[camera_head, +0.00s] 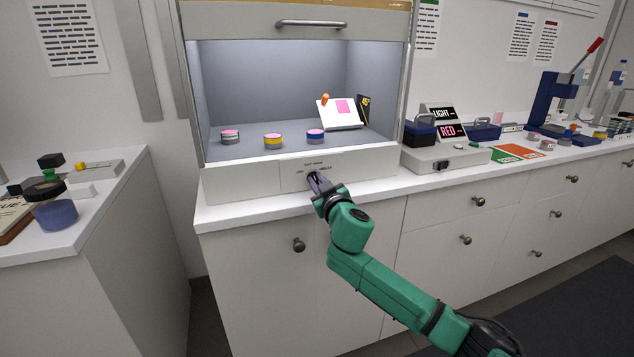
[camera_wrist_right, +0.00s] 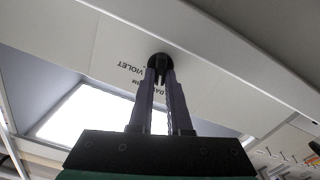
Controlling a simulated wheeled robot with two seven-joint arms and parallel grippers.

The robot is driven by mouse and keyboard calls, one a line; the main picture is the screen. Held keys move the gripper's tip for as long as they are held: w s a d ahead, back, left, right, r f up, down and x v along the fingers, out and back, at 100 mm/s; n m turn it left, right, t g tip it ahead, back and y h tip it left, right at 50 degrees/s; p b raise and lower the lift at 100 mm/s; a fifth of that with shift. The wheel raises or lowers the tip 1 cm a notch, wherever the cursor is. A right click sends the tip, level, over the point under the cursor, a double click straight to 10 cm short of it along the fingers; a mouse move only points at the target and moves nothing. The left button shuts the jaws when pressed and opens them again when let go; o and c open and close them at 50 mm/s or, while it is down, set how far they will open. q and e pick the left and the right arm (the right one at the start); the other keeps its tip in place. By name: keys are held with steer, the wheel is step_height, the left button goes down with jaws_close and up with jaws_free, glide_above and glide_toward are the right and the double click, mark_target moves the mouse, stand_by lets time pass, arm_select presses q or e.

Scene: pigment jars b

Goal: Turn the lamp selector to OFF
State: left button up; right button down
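The lamp selector is a small dark round knob on the white front panel (camera_head: 240,183) of the lit cabinet. The knob (camera_wrist_right: 159,60) shows in the right wrist view beyond the fingertips. My right gripper (camera_head: 313,178) is at the knob; in the wrist view its two fingers (camera_wrist_right: 160,78) close on the knob's narrow grip from both sides. Small printed labels surround the knob; VIOLET reads upside down in the wrist view, with another word partly cut by a finger. The fingers hide much of the knob, and I cannot tell which label it points to. My left gripper is not in view.
Inside the cabinet stand several jars, such as a yellow-banded one (camera_head: 273,141), and a tilted white stand (camera_head: 340,114). A box with a switch (camera_head: 445,158) sits on the counter to the right. Drawer knobs (camera_head: 299,244) stick out below the counter.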

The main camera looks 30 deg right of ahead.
steer(key=shift+n, duration=0.5)
steer(key=n+p, duration=0.2)
steer(key=n, duration=0.1)
steer(key=shift+a, duration=0.1)
steer(key=shift+a+f+n+p, duration=0.15)
steer(key=shift+n+p, duration=0.35)
steer(key=shift+n, duration=1.5)
steer(key=c, duration=0.9)
jaws_free()
steer(key=shift+o, duration=0.2)
steer(key=shift+s, duration=0.1)
